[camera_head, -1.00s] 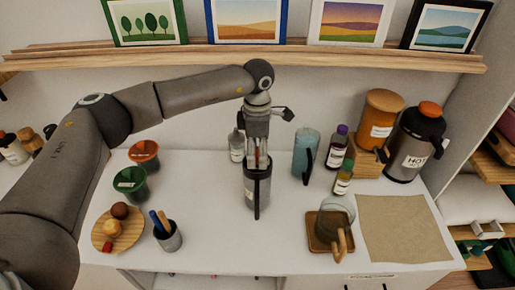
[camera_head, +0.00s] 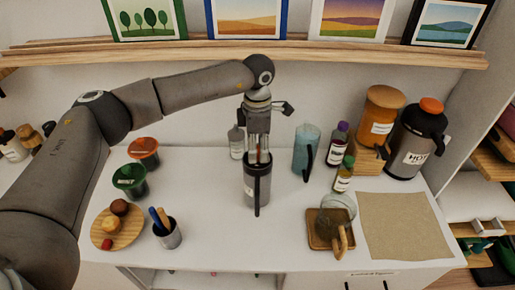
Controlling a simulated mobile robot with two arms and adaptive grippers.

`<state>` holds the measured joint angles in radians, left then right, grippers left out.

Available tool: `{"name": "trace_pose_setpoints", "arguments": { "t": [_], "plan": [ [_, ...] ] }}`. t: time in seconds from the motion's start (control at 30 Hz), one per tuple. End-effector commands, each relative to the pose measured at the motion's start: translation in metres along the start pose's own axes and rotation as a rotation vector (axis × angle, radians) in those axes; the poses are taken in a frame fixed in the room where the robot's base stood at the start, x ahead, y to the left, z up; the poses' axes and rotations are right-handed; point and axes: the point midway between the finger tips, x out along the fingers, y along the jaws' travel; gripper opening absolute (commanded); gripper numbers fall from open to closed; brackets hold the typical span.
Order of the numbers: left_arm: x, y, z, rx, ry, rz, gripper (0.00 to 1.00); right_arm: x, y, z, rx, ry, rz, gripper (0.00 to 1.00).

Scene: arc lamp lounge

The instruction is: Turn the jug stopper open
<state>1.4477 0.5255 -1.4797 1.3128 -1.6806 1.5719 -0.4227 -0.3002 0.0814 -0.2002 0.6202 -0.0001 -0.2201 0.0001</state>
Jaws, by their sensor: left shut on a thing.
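A dark grey jug (camera_head: 255,188) stands upright near the middle of the white counter, its handle (camera_head: 257,198) facing me. My left gripper (camera_head: 259,158) points straight down from above, with its fingertips at the jug's top. It is shut on the jug stopper, which the fingers and the rim mostly hide. I cannot tell how far the stopper is turned. My right gripper is not in view.
A clear bottle (camera_head: 236,143) stands close behind the jug and a blue pitcher (camera_head: 304,150) to its right. A pen cup (camera_head: 167,233) stands at front left, a glass mug (camera_head: 335,215) on a wooden tray at right. The counter in front is clear.

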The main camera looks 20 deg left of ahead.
Motion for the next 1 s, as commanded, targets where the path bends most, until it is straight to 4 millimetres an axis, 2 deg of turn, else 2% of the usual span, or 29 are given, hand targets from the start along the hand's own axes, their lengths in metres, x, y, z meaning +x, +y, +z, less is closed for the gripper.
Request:
{"name": "trace_pose_setpoints", "arguments": {
  "t": [0.4,1.0],
  "plan": [
    [0.003,0.001,0.0,-0.346,-0.002,0.002,0.17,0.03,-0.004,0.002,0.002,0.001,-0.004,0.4],
    [0.001,0.001,0.0,-0.917,-0.002,0.002,0.17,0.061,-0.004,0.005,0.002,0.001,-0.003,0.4]
  ]
}}
